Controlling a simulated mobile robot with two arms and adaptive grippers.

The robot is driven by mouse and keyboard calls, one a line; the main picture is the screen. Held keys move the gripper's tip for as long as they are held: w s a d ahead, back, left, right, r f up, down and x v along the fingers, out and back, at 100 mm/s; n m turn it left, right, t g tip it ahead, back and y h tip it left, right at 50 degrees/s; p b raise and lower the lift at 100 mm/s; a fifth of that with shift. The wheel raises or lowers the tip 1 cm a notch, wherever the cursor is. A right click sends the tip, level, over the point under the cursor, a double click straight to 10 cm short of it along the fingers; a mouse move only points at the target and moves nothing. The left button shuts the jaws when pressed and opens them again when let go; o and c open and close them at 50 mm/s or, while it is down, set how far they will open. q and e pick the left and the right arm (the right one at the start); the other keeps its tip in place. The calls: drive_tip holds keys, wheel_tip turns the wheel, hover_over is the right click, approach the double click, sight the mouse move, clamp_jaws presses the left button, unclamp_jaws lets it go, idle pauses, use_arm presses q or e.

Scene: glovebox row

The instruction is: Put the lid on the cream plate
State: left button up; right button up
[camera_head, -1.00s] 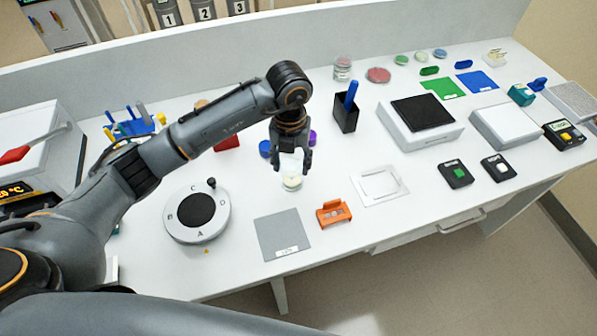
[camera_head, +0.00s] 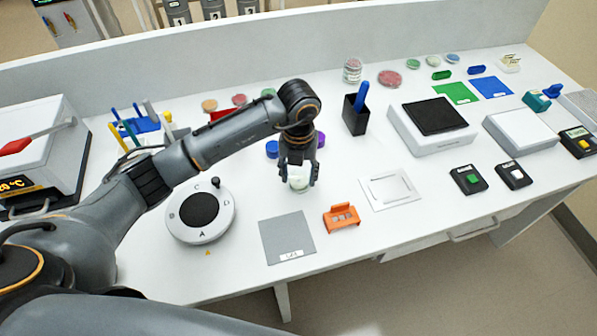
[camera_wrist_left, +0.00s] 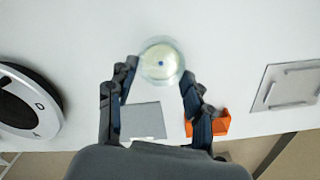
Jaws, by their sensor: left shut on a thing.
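The cream plate (camera_head: 299,186) is a small round dish with a pale cream filling on the white bench, below my left gripper (camera_head: 298,177). In the left wrist view the cream plate (camera_wrist_left: 160,64) shows a small blue dot and a clear rim. My left gripper (camera_wrist_left: 158,78) has one finger on each side and is shut on the clear lid (camera_wrist_left: 160,42). The lid is over the plate, roughly centred on it. I cannot tell whether it touches the plate or is slightly above it. The fingers hide part of both. My right gripper is not in view.
An orange holder (camera_head: 341,218), a grey mat (camera_head: 287,238) and a white frame (camera_head: 390,190) lie in front and to the right. A round lettered dial (camera_head: 201,212) is at left. Blue and purple caps are close behind the gripper. A black pen cup (camera_head: 355,117) stands further back.

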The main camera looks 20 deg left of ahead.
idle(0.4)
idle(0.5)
use_arm(q)
drive_tip(key=shift+f+b, duration=0.2)
drive_tip(key=shift+b, duration=0.15)
idle(0.7)
drive_tip(key=shift+f+b, duration=0.35)
drive_tip(key=shift+b, duration=0.05)
idle(0.6)
idle(0.3)
drive_tip(key=o, duration=0.8)
